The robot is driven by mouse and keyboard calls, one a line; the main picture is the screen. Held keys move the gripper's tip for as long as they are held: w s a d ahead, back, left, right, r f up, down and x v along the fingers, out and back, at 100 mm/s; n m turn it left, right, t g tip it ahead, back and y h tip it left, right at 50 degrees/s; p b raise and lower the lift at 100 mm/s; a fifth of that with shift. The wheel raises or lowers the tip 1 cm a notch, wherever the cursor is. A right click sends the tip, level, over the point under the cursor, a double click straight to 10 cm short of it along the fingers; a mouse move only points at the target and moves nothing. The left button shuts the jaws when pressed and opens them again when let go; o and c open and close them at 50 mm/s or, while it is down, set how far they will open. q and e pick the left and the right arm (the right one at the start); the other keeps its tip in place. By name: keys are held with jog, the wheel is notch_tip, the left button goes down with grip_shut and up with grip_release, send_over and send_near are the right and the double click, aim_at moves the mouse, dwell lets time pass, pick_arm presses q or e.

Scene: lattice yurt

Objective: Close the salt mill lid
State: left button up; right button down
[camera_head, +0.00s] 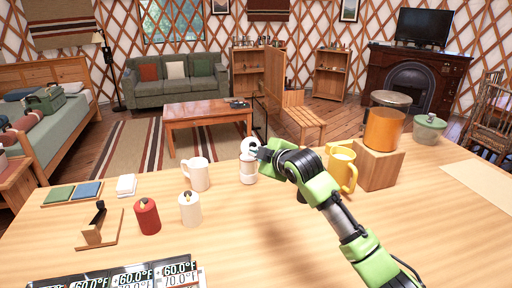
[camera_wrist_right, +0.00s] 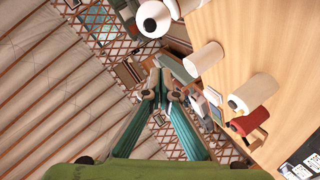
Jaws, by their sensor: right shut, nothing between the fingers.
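The salt mill (camera_head: 248,172) is a small white cylinder standing upright on the wooden table. Its round white lid (camera_head: 249,145) shows above the body, tipped up rather than lying flat, so it looks open. My right gripper (camera_head: 258,153) is shut and empty, close at the right of the lid; I cannot tell whether it touches it. In the right wrist view the shut fingers (camera_wrist_right: 164,88) point up the picture, and a white round part with a dark centre (camera_wrist_right: 153,19), apparently of the mill, is above them. My left gripper is not in view.
The table front centre is clear.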

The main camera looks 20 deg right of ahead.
jog(key=s+d+f+n+t+h, duration=0.1)
jog(key=s+d+n+h, duration=0.15)
jog(key=d+n, duration=0.2)
jog(key=p, duration=0.4)
send_near(253, 145)
jog(key=x, duration=0.5)
jog(key=shift+w+d+f+n+y, duration=0.1)
jog(key=shift+w+f+n+y, duration=0.4)
jog(key=shift+w, duration=0.4)
jog(key=shift+f, duration=0.1)
jog(key=shift+w+b, duration=0.25)
jog(key=shift+b, duration=0.2)
